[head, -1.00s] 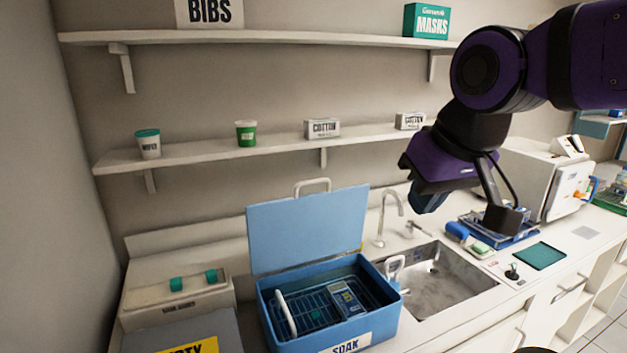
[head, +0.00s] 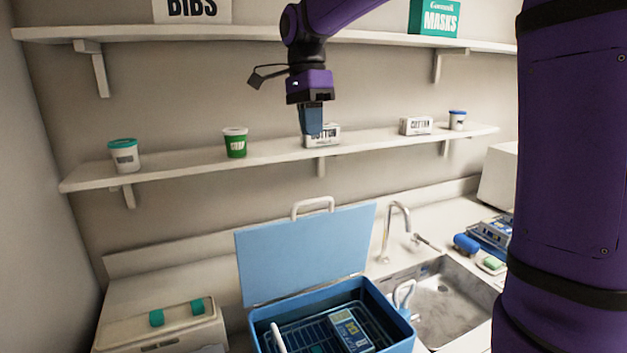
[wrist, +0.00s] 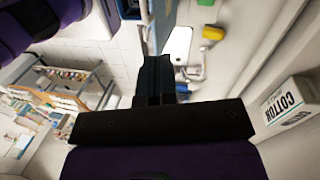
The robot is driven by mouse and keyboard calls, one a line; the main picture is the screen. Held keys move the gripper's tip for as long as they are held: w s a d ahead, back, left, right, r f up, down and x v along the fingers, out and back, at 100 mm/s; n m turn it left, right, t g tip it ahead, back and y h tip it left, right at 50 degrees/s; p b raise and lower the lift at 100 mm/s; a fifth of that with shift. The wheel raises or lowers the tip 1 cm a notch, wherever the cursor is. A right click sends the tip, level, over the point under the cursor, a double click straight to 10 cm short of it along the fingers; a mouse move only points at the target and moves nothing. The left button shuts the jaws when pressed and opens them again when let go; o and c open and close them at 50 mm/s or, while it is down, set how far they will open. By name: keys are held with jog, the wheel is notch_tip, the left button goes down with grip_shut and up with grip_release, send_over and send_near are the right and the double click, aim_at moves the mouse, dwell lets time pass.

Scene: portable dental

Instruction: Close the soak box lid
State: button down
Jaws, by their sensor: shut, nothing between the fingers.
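The blue soak box (head: 392,338) stands on the counter beside the sink, at the bottom of the head view. Its light blue lid (head: 300,255) stands open, tilted up at the back, with a white handle (head: 312,202) on its top edge. A wire rack and a labelled item show inside the box. My gripper (head: 311,132) is shut and empty, pointing down, high above the lid and in front of the lower shelf. In the wrist view its fingers (wrist: 155,75) are together.
A tap (head: 395,225) rises behind the sink (head: 445,300), right of the lid. A white container (head: 165,328) is at left.

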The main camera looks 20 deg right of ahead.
jog(key=s+f+m, duration=0.1)
jog(key=s+f, duration=0.2)
jog(key=f, duration=0.8)
jog(key=shift+a+f+m+g, duration=0.2)
jog(key=shift+a+m+g, duration=0.1)
jog(key=shift+g, duration=0.1)
jog(key=shift+s, duration=0.1)
